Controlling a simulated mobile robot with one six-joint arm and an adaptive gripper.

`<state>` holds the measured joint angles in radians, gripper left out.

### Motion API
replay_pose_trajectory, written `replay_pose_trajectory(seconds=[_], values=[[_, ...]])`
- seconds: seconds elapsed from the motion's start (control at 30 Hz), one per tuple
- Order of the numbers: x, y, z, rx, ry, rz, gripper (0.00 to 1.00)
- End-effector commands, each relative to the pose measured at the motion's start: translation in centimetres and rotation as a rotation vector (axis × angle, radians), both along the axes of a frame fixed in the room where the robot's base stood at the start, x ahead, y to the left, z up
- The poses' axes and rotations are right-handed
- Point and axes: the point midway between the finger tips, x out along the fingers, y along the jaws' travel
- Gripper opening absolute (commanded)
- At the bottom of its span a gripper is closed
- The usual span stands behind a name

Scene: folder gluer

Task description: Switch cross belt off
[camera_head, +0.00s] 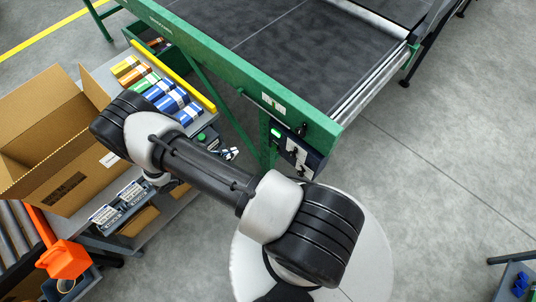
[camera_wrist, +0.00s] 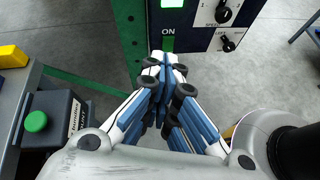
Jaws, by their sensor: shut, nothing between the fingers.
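The cross belt (camera_head: 310,45) is a dark belt in a green frame at the top of the head view. A dark blue control panel (camera_head: 297,152) hangs at its near corner; it also shows in the wrist view (camera_wrist: 203,40). There, a green lit patch (camera_wrist: 168,37) sits above the word "ON". A black knob (camera_wrist: 223,14) marked "SPEED" and a smaller knob (camera_wrist: 228,45) are to its right. My gripper (camera_wrist: 165,60) is shut and empty, its fingertips just below the "ON" label in the picture. Contact cannot be told. In the head view my gripper (camera_head: 229,153) is partly hidden by my arm.
A grey table (camera_head: 206,128) at left carries colored packs (camera_head: 165,95) and an open cardboard box (camera_head: 60,140). A dark box with a green button (camera_wrist: 36,121) is left of my gripper. A green leg (camera_head: 267,140) stands beside the panel.

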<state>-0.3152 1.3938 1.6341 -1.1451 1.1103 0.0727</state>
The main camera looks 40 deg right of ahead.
Motion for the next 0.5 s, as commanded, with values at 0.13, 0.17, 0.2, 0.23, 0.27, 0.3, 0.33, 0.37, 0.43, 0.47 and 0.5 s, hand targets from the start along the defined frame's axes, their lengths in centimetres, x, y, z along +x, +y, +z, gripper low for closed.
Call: replay_pose_trajectory(seconds=[0.13, 0.17, 0.2, 0.23, 0.27, 0.3, 0.33, 0.37, 0.43, 0.47, 0.5], values=[[-2.5, -0.8, -6.3, -0.057, 0.102, 0.123, 0.0], [-2.9, -1.0, -7.2, -0.064, 0.116, 0.142, 0.0], [-3.4, -1.1, -8.2, -0.073, 0.133, 0.165, 0.0], [-3.7, -1.2, -8.8, -0.078, 0.142, 0.179, 0.0], [-3.9, -1.3, -9.3, -0.083, 0.151, 0.191, 0.0], [-4.2, -1.5, -9.9, -0.087, 0.159, 0.202, 0.0], [-4.3, -1.5, -10.1, -0.09, 0.164, 0.21, 0.0], [-4.4, -1.6, -10.4, -0.091, 0.167, 0.215, 0.0], [-4.6, -1.9, -10.7, -0.094, 0.172, 0.22, 0.0], [-4.6, -2.1, -10.9, -0.094, 0.172, 0.219, 0.0], [-4.6, -2.4, -11.0, -0.093, 0.172, 0.218, 0.0]])
